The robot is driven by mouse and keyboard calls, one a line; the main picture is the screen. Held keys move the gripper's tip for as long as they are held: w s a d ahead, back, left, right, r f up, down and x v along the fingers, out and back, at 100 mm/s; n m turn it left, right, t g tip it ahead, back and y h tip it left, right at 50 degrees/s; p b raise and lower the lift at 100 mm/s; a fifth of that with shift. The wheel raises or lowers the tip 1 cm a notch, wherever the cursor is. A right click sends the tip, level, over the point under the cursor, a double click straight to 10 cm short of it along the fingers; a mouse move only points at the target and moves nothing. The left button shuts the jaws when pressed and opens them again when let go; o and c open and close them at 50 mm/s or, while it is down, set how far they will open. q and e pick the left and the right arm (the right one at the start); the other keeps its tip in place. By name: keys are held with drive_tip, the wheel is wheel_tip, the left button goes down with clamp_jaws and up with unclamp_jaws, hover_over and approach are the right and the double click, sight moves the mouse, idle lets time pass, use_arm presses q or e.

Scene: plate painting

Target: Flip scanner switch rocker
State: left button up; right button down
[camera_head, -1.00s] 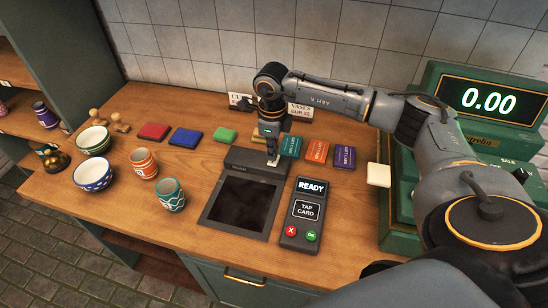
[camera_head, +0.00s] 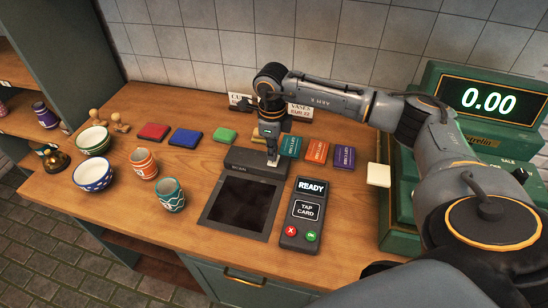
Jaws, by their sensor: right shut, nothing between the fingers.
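The scanner (camera_head: 240,205) lies flat on the wooden counter, with a dark square glass and a raised grey housing (camera_head: 243,160) along its back edge. My right gripper (camera_head: 272,161) points down at the right end of that housing, its fingers closed and empty. The fingertips are at or just above the housing's top; I cannot tell whether they touch. The switch rocker cannot be made out and seems hidden by the fingers. My left gripper is not in view.
A card terminal (camera_head: 302,215) reading READY stands right of the scanner. Gift cards (camera_head: 317,151) lie behind it. Cups (camera_head: 171,194) and bowls (camera_head: 93,174) stand at left, coloured pads (camera_head: 186,138) behind them. A green cash register (camera_head: 490,105) stands at right.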

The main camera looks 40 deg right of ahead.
sight(273, 163)
drive_tip(key=shift+f, duration=0.3)
drive_tip(key=shift+f+b, duration=0.75)
drive_tip(key=shift+b, duration=0.05)
drive_tip(key=shift+r, duration=0.2)
drive_tip(key=shift+r+p, duration=2.1)
drive_tip(key=shift+r, duration=1.3)
drive_tip(key=shift+f, duration=0.1)
